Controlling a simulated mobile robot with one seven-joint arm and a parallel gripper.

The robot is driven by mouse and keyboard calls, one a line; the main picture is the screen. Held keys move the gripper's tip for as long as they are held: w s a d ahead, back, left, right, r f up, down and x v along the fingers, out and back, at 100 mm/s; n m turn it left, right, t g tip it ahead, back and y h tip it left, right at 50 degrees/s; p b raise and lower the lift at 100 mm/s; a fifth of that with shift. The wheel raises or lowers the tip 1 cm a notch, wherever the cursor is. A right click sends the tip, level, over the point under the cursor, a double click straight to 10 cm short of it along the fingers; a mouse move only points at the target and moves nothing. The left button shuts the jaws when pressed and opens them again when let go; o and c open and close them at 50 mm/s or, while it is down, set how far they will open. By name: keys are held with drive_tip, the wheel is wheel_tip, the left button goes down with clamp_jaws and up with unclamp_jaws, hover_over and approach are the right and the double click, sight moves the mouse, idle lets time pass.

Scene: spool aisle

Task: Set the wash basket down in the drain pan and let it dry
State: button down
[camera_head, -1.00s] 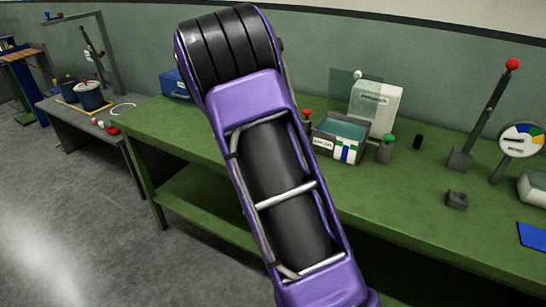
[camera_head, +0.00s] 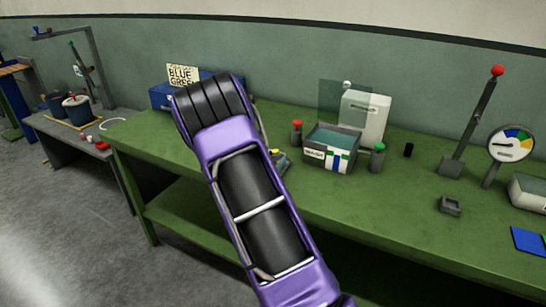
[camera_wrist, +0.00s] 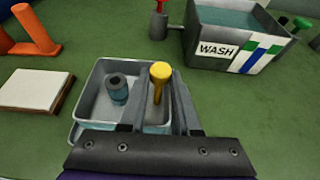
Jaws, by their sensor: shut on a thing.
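In the wrist view, a light grey open container (camera_wrist: 91,84), which looks like the wash basket, stands just ahead of my gripper (camera_wrist: 165,112) with a dark blue-grey hollow cylinder (camera_wrist: 117,89) inside. A yellow-topped post (camera_wrist: 159,72), apparently its handle, rises at the jaws, which are shut on it. A paler rim (camera_wrist: 73,132) shows under the container's near left corner; it may be the drain pan. I cannot tell whether the basket rests in it or hangs above it. In the head view my purple arm hides most of this; only a small yellow and grey bit shows.
The grey WASH tank (camera_head: 322,154) stands right of the gripper, between a red-topped post (camera_head: 297,133) and a green-topped post (camera_head: 377,157). A white block on a brown base (camera_wrist: 33,90) and an orange stand (camera_wrist: 30,32) lie left.

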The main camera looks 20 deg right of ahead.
drive_tip(key=shift+f, duration=0.15)
drive_tip(key=c, duration=0.6)
unclamp_jaws()
drive_tip(key=shift+r, duration=0.35)
drive_tip(key=v, duration=1.2)
drive_tip(key=shift+f+p, duration=0.15)
drive_tip(key=shift+p, duration=0.15)
